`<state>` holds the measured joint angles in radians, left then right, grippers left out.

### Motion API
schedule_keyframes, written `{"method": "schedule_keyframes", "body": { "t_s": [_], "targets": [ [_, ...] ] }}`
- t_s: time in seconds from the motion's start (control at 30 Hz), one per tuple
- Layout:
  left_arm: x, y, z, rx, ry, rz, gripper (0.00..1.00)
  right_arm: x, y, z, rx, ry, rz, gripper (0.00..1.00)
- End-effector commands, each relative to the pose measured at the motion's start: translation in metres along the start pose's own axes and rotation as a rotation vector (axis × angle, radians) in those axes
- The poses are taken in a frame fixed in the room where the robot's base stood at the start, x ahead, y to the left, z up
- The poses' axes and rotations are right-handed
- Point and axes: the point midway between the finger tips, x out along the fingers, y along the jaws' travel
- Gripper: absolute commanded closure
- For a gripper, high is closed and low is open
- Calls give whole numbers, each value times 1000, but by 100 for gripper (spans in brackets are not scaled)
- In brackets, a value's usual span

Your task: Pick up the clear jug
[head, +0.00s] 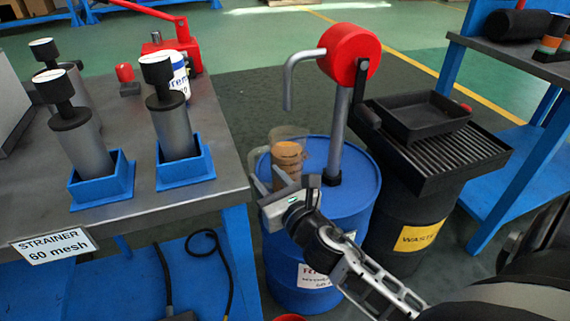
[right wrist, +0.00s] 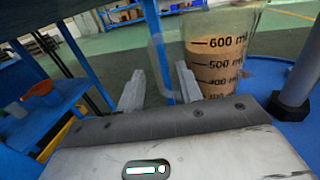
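The clear jug (head: 288,157) stands upright on top of the blue drum (head: 360,185), left of the drum's crank pump. It holds a brown content. The jug also shows in the right wrist view (right wrist: 222,60), with marks from 400 to 600 ml, just beyond and right of my fingers. My right gripper (head: 267,181) is at the near side of the jug. Its fingers stand apart in the right wrist view (right wrist: 160,85), with a faint see-through strip, apparently the jug's handle, between them. I cannot tell whether they touch it. My left gripper is not in view.
The pump's red head (head: 349,53) and grey pipe rise beside the jug. A black waste drum (head: 405,215) with a grate and tray stands at right. A grey bench (head: 226,172) at left bears two strainer cylinders in blue holders.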

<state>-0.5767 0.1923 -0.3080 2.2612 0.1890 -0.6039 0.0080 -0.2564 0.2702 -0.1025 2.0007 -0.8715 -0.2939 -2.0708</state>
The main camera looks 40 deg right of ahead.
Motion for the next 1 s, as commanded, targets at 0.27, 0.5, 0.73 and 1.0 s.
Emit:
{"method": "schedule_keyframes", "body": {
  "t_s": [0.27, 0.5, 0.73, 1.0],
  "targets": [
    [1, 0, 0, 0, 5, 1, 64, 23, 3, 2, 1, -2, 1, 64],
    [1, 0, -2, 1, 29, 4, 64, 57, 8, 4, 1, -1, 1, 64],
    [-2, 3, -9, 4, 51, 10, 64, 63, 8, 4, 1, 1, 1, 64],
    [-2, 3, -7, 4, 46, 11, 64, 62, 8, 4, 1, 1, 1, 100]
  ]
}}
